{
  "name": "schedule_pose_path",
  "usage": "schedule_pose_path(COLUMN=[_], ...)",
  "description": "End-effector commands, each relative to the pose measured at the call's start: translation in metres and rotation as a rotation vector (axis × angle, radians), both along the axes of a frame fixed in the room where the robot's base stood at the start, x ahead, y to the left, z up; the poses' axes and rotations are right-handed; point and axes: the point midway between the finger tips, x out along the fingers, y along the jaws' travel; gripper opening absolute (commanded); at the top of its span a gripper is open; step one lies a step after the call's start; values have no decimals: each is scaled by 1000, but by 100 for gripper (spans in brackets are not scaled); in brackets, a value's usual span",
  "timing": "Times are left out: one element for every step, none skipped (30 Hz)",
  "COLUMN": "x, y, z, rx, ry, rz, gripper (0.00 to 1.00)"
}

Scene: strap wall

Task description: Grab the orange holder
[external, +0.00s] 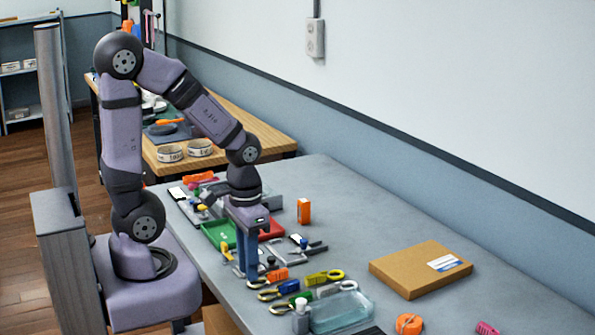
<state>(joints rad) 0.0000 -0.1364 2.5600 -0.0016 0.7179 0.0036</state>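Several orange things lie on the grey table, and I cannot tell for sure which is the orange holder. A small upright orange block (304,211) stands behind and to the right of my gripper. A rounded orange item (408,324) with a dark opening lies at the front right. An orange-handled tool (277,275) lies just right of my fingertips. My gripper (248,274) points down with its blue fingers low over the table, among the tools. The fingers look close together; the gap between them and the table contact are unclear.
A green tray (219,234) and a red tray (271,231) sit beside my gripper. Several clamps lie in front, near a clear blue container (342,312). A cardboard box (421,269) lies to the right. The table (345,215) is bare towards the wall.

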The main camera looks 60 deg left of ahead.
Motion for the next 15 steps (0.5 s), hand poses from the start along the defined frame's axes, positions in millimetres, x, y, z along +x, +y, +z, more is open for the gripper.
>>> schedule_pose_path(x=[0,0,0,0,0,0,0,0,0,0,0,2,5,9,16], y=[0,0,0,0,0,0,0,0,0,0,0,2,3,6,11], z=[0,0,0,0,0,0,0,0,0,0,0,-1,-2,-3,-4], rx=[0,0,0,0,0,0,0,0,0,0,1,3,7,12,22], ry=[0,0,0,0,0,0,0,0,0,0,-1,-5,-11,-19,-37], rz=[0,0,0,0,0,0,0,0,0,0,1,3,6,10,19], gripper=[33,41,45,45,45,45,45,45,45,45,45,45,45,45,45])
